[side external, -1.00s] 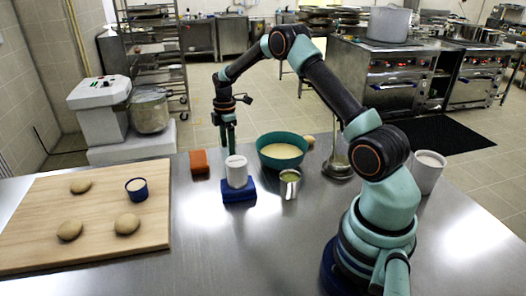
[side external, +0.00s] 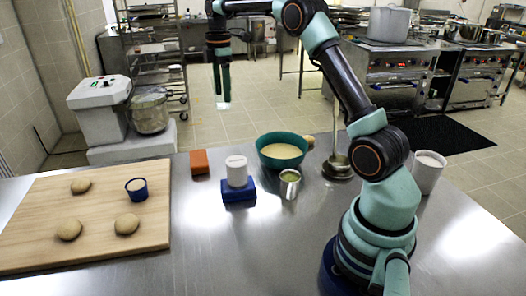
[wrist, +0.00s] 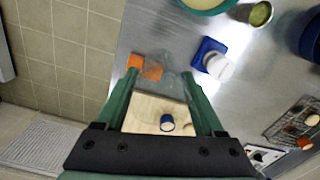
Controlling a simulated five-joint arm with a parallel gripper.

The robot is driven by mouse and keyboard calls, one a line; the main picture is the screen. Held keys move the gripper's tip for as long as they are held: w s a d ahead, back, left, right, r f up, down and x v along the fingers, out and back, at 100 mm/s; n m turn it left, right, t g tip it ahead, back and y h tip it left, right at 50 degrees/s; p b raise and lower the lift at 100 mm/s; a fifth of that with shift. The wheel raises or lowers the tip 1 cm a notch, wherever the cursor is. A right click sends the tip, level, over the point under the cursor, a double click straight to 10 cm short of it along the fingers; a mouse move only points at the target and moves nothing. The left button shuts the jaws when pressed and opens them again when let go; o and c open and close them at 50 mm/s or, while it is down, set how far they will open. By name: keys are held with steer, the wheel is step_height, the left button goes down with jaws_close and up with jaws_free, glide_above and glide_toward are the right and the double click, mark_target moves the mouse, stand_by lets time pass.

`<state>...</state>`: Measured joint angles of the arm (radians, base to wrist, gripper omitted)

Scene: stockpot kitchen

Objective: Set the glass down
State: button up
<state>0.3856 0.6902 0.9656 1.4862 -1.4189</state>
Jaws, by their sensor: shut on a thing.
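My gripper (side external: 221,84) is raised high above the far edge of the metal table. It is shut on a clear glass (side external: 223,103), which hangs between the green fingertips and is hard to make out. In the wrist view my gripper (wrist: 160,76) points down and the glass (wrist: 158,62) shows faintly between the fingers. The glass is well apart from the table and everything on it. Its rim and base are not clear.
A teal bowl (side external: 282,147) and a metal cup (side external: 290,184) are right. A wooden board (side external: 90,217) holds dough balls and a blue cup (side external: 136,188).

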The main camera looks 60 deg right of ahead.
steer(key=s+a+r+n, duration=0.1)
steer(key=s+a+n, duration=0.15)
steer(key=a, duration=0.55)
steer(key=s+a+r+n, duration=0.1)
steer(key=s+a, duration=0.2)
steer(key=a, duration=0.4)
steer(key=s+a+f+n, duration=0.2)
steer(key=s+a+n, duration=0.1)
steer(key=s+a, duration=0.75)
steer(key=f, duration=1.3)
steer(key=s+f, duration=0.1)
steer(key=f, duration=0.5)
steer(key=shift+d+f, duration=0.35)
steer(key=shift+f, duration=0.05)
steer(key=shift+f, duration=0.1)
steer(key=o, duration=1.5)
